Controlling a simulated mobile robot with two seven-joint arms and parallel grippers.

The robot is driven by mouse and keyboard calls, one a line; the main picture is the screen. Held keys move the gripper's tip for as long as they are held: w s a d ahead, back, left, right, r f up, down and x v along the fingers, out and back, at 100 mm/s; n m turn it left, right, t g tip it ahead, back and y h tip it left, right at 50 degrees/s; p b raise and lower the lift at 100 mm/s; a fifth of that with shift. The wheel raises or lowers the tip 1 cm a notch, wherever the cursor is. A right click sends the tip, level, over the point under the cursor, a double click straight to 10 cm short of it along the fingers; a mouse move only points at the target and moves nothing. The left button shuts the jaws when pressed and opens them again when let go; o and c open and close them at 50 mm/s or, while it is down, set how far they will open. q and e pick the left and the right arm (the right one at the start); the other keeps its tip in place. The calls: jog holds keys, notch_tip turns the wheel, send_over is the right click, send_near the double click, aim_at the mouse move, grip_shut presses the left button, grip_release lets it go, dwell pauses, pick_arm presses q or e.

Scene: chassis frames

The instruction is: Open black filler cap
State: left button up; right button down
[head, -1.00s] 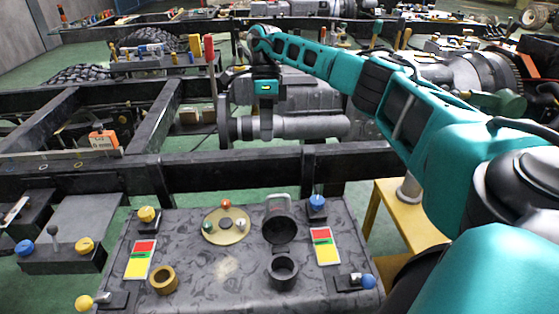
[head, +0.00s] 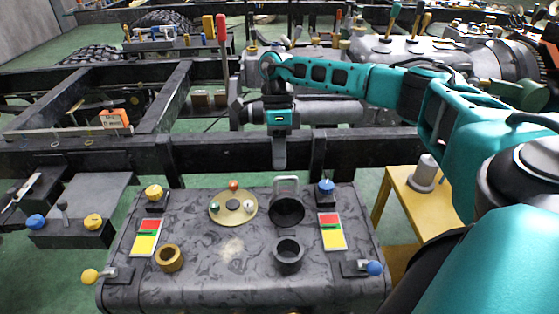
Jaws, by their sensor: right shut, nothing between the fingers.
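A dark grey tank (head: 205,275) stands in front of me. On its top, right of the middle, is a black round filler neck (head: 287,212) with a dark, hollow-looking inside. A grey hinged-looking flap (head: 286,184) stands up at its far edge. A second black ring (head: 289,254) sits nearer to me. I cannot tell for sure which black part is the filler cap. My right gripper (head: 279,166) points down, shut and empty, just behind and above the flap, seemingly apart from it. My left gripper is not in view.
A gold disc (head: 246,213) with coloured knobs, a brass ring (head: 170,258), and red-yellow labels (head: 332,231) are on the tank. Blue (head: 375,268) and yellow (head: 90,276) knobs stick out at its sides. A black chassis rail (head: 230,156) runs behind. A yellow stand (head: 408,205) is at right.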

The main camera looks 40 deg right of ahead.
aim_at(280, 178)
jog(key=shift+s+a, duration=0.55)
jog(key=shift+s, duration=0.15)
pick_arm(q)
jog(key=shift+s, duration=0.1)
pick_arm(e)
jog(key=shift+s+a+r+p, duration=0.2)
jog(key=shift+s+r+p, duration=0.15)
jog(key=shift+p, duration=0.25)
jog(key=shift+s+a+r+t+h+p, duration=0.4)
jog(key=shift+s+a+r+t+p, duration=0.15)
jog(key=shift+p, duration=0.15)
jog(key=shift+s+a, duration=0.25)
jog(key=shift+s, duration=0.05)
jog(key=shift+p, duration=0.3)
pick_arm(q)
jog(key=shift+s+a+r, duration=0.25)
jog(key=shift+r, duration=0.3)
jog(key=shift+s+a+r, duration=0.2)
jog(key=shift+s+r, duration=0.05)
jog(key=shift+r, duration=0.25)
pick_arm(e)
jog(key=shift+f, duration=0.1)
